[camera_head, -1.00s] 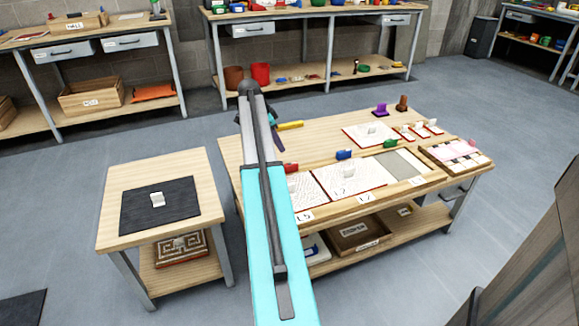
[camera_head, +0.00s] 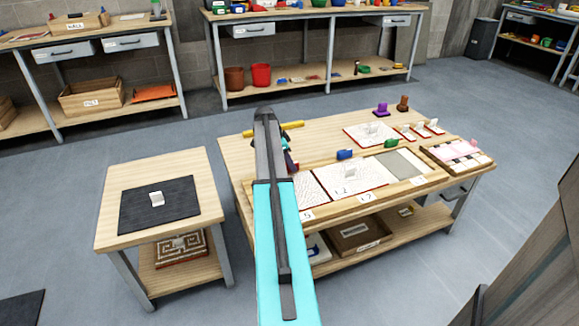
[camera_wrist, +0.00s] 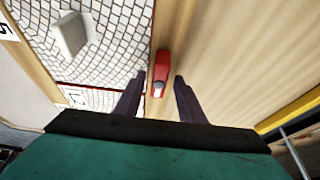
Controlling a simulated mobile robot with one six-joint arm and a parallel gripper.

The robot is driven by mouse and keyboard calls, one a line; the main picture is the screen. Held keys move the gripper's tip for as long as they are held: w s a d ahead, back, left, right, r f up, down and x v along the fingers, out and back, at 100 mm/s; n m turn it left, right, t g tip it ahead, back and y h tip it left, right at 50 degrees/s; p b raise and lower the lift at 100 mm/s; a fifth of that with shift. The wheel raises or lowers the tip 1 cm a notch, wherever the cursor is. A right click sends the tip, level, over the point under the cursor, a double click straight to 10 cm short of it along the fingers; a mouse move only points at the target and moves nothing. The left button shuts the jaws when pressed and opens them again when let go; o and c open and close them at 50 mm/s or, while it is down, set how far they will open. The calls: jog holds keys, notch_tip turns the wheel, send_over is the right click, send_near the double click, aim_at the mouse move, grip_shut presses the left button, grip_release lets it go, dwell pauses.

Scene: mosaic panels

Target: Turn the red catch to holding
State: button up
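The red catch (camera_wrist: 161,68) shows in the wrist view on the wood strip beside a mosaic panel (camera_wrist: 105,35). It lies lengthwise up the picture, with a round grey pivot at its near end. My gripper (camera_wrist: 160,77) is open, one dark finger on each side of the catch's near end. Bare gaps show between fingers and catch; I cannot tell the height gap.
A yellow bar (camera_head: 292,125) lies on the bench (camera_head: 320,130) near my gripper. A side table (camera_head: 120,235) with a dark mat (camera_head: 135,210) stands left.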

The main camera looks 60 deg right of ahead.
jog(key=shift+s+d+f, duration=0.15)
jog(key=shift+f, duration=0.35)
